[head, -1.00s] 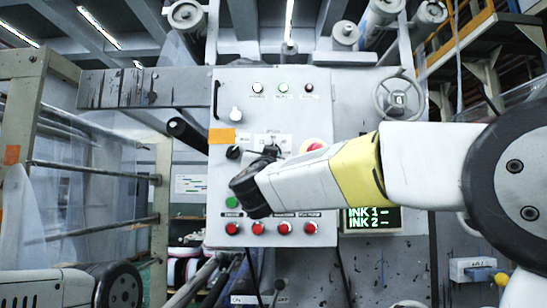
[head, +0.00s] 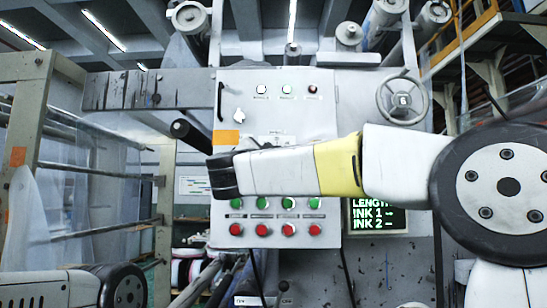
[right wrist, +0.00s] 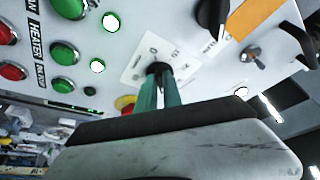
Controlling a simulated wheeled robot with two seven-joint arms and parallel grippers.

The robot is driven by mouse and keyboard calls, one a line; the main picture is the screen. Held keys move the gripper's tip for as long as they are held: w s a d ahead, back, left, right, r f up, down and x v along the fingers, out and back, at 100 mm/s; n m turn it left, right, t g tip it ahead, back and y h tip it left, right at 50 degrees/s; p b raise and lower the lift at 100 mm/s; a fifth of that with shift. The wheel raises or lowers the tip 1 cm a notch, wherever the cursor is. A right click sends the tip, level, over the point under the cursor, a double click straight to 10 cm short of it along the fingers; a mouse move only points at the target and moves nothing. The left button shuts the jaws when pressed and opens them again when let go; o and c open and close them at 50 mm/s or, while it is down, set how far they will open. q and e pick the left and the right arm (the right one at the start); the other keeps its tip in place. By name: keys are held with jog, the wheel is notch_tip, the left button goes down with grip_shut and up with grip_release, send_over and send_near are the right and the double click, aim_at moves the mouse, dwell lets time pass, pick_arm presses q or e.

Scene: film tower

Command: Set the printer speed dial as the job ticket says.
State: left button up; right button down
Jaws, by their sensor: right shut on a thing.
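The speed dial's black knob (right wrist: 158,69) sits on a white marked plate (right wrist: 138,70) on the control panel. In the right wrist view, my right gripper (right wrist: 160,82) is shut on it, its teal fingers along the knob. The fingers hide much of the knob, so I cannot read its setting. In the head view my right forearm and wrist cover the dial; only the top of its plate (head: 268,139) shows. My left gripper is out of view. I cannot make out a job ticket.
Green and red buttons (head: 262,230) line the panel below my wrist. A black selector knob (right wrist: 211,14), an orange label (right wrist: 256,17) and a toggle (right wrist: 253,58) are near the dial. A yellow-based red button (right wrist: 125,104) is close by. A screen (head: 375,217) reads INK 1, INK 2.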

dwell(0.3)
jog(key=c, duration=1.5)
grip_release()
jog(key=shift+s, duration=0.1)
jog(key=v, duration=0.7)
jog(key=shift+s, duration=0.25)
jog(key=shift+a+f, duration=0.1)
jog(key=shift+a, duration=0.05)
